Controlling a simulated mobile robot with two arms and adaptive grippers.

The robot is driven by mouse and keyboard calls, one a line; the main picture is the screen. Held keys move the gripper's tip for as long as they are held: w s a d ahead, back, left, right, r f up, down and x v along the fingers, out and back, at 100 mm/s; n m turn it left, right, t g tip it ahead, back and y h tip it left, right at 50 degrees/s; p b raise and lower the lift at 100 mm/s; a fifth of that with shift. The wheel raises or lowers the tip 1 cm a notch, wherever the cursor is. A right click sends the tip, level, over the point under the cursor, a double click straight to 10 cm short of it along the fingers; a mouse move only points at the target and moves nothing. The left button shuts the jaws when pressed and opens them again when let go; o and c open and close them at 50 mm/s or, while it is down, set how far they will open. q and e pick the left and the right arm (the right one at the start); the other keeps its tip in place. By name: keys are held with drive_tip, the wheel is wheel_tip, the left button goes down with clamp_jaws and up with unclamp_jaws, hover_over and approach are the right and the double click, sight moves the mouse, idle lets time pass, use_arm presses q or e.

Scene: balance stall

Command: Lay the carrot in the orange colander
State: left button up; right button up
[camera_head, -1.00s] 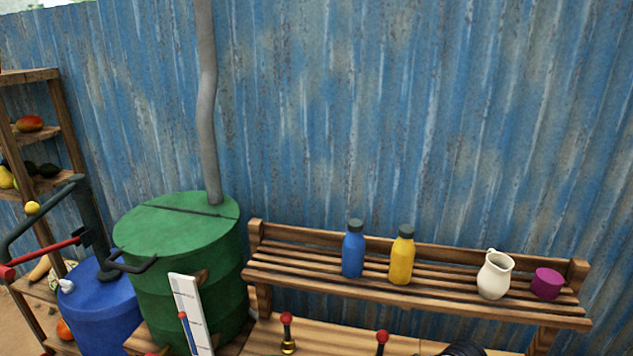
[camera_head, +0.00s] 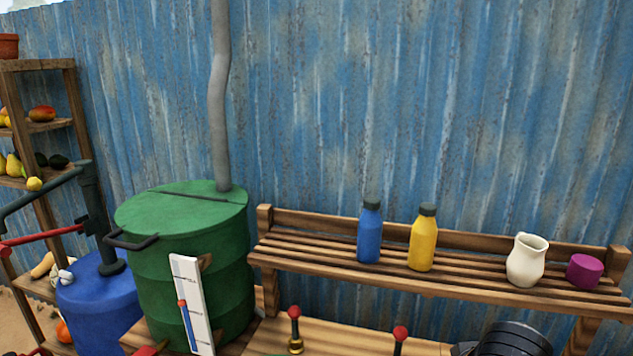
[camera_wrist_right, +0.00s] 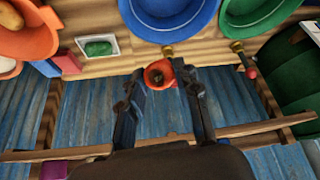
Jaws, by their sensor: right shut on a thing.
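In the right wrist view, my right gripper (camera_wrist_right: 164,76) is shut on an orange-red thing (camera_wrist_right: 157,67) with a dark greenish middle. It looks like the carrot seen end-on, its length hidden. The orange colander (camera_wrist_right: 38,44) is at the top left of that view, cut off by the edge, with a tan-brown thing (camera_wrist_right: 7,12) inside. The held thing is apart from the colander, to its right in the picture. My left gripper is in neither view.
In the wrist view, a blue bowl (camera_wrist_right: 168,30), a green bowl (camera_wrist_right: 245,30) and a small white tray (camera_wrist_right: 82,41) stand near. In the head view, a bench holds a blue bottle (camera_head: 369,238), yellow bottle (camera_head: 423,243), jug (camera_head: 526,266) and purple pot (camera_head: 584,271), beside a green drum (camera_head: 190,245).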

use_arm(q)
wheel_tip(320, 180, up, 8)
drive_tip(key=p, duration=0.7)
use_arm(e)
drive_tip(key=s+d+f, duration=0.1)
drive_tip(key=s+d, duration=0.2)
drive_tip(key=d, duration=0.7)
drive_tip(key=s+d+f, duration=0.2)
drive_tip(key=d, duration=0.8)
drive_tip(key=s+d+f, duration=0.1)
drive_tip(key=s+d, duration=0.2)
drive_tip(key=d, duration=0.7)
drive_tip(key=shift+s+d+f, duration=0.3)
use_arm(q)
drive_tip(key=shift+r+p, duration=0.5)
drive_tip(key=shift+p, duration=0.15)
use_arm(e)
drive_tip(key=shift+w+a, duration=0.1)
drive_tip(key=shift+w, duration=0.35)
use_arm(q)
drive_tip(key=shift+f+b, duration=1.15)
use_arm(e)
wheel_tip(320, 180, down, 8)
drive_tip(key=shift+r, duration=0.15)
